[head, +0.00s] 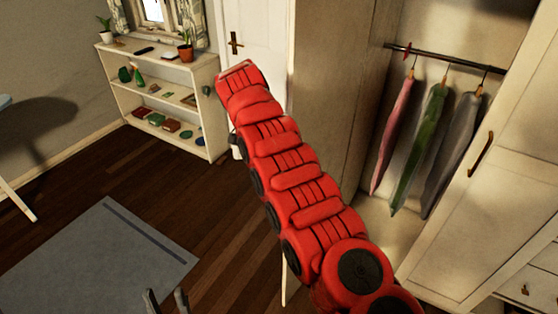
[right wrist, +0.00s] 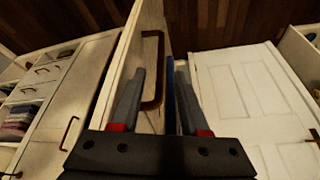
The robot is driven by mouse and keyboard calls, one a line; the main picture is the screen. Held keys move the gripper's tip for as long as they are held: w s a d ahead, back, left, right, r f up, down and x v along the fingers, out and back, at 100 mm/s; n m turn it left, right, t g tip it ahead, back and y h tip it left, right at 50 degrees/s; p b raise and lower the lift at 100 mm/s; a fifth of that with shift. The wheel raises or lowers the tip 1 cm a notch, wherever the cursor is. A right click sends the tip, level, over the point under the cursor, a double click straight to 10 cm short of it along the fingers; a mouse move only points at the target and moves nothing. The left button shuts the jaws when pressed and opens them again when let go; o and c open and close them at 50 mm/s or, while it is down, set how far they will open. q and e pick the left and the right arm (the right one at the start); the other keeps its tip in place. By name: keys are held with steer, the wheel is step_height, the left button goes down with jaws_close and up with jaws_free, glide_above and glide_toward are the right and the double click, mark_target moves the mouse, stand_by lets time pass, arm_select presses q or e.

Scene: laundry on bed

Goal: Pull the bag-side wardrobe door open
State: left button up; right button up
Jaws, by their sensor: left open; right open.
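The left wardrobe door (head: 335,75) stands swung out from the wardrobe, its shaded inner face towards me in the head view. Its dark bar handle (right wrist: 152,72) shows in the right wrist view on the pale door panel. My right gripper (right wrist: 160,70) is open, and the handle lies between its two fingers in that view; I cannot tell if they touch. In the head view my red right arm crosses in front of the door and hides its own gripper. My left gripper (head: 166,301) is open and empty at the bottom edge. No bag is visible.
The right wardrobe door (head: 490,215) is closed, with its own handle (head: 481,154). Hanging clothes (head: 420,150) fill the open section. A low shelf unit (head: 165,90) and white room door (head: 260,40) stand behind. A grey rug (head: 100,260) lies on clear floor.

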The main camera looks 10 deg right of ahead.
steer(key=p+v, duration=0.5)
steer(key=v, duration=0.6)
steer(key=shift+s+r, duration=0.2)
steer(key=shift+r, duration=0.1)
steer(key=shift+a+f, duration=0.1)
